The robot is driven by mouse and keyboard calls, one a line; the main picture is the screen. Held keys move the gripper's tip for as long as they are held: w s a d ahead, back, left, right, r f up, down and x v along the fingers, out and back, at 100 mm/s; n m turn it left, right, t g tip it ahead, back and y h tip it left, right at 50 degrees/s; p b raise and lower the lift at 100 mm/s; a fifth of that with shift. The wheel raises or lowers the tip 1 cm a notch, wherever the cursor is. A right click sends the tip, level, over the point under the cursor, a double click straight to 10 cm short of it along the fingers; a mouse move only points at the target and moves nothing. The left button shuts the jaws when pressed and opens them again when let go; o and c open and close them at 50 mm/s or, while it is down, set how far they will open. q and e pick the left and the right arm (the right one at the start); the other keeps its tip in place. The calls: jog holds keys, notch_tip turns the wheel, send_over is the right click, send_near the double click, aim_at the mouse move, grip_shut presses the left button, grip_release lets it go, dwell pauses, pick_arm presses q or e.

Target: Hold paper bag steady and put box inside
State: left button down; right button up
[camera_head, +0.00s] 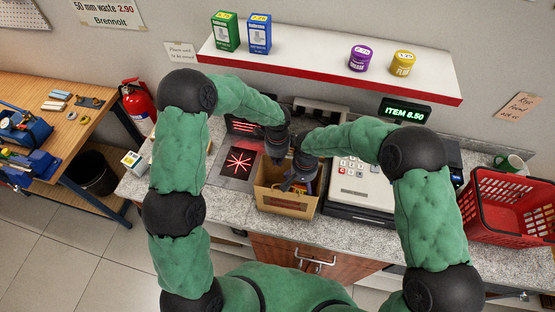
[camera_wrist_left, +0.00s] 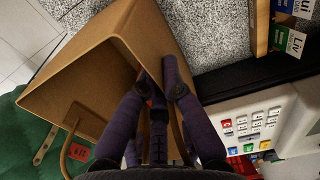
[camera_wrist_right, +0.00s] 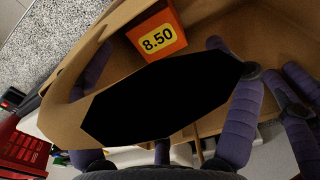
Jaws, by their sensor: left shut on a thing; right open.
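The brown paper bag (camera_head: 284,207) stands open on the counter, beside the till. My left gripper (camera_head: 278,158) is shut on the bag's rim at the far side; the left wrist view shows its fingers at the edge of the bag (camera_wrist_left: 118,50). An orange box (camera_wrist_right: 172,42) with an 8.50 label shows inside the bag in the right wrist view. My right gripper (camera_head: 300,184) is open, its fingers spread at the bag's mouth. A black shape hides much of the bag's inside there, so I cannot tell whether the fingers touch the box.
The till (camera_head: 362,184) stands close on the bag's right. A scanner plate (camera_head: 238,162) with red lines is on its left. A red basket (camera_head: 505,207) stands at the right. A shelf (camera_head: 320,62) with boxes and tins hangs above the counter.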

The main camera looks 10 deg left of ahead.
notch_tip(320, 180, up, 12)
jog(key=shift+f, duration=0.15)
dwell(0.4)
pick_arm(q)
jog(key=c, duration=1.3)
grip_release()
notch_tip(320, 180, up, 12)
jog(key=shift+r, duration=0.1)
pick_arm(e)
jog(key=shift+f, duration=0.1)
